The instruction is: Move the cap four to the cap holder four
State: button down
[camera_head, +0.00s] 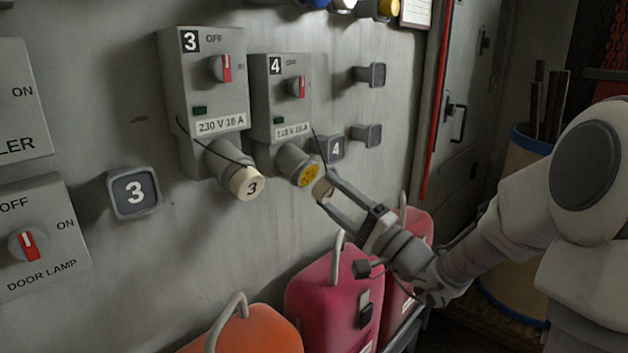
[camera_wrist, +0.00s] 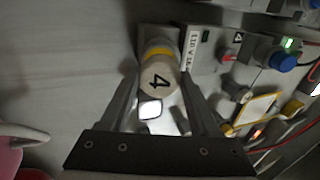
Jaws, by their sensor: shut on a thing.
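Cap four (camera_wrist: 160,80) is a pale round cap marked 4, between the two fingers of my gripper (camera_wrist: 159,77). In the head view the cap (camera_head: 324,188) shows just off the open end of the socket under box 4, whose yellow face (camera_head: 308,176) is visible. My gripper (camera_head: 327,186) is shut on the cap. Cap holder four (camera_head: 334,148) is a dark grey square mount marked 4 on the wall, just above and right of the socket. The socket and the gripper partly cover the space below it. A thin cord hangs near the cap.
Switch box 4 (camera_head: 283,90) is above the socket. Box 3 (camera_head: 205,85) is to its left, with cap three (camera_head: 247,183) on its socket. Holder three (camera_head: 134,192) is at left. Two unmarked mounts sit at right. Red canisters (camera_head: 325,300) stand below my gripper.

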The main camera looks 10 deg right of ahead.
jog(key=shift+b+v, duration=0.3)
jog(key=shift+v, duration=1.1)
jog(key=shift+r, duration=0.1)
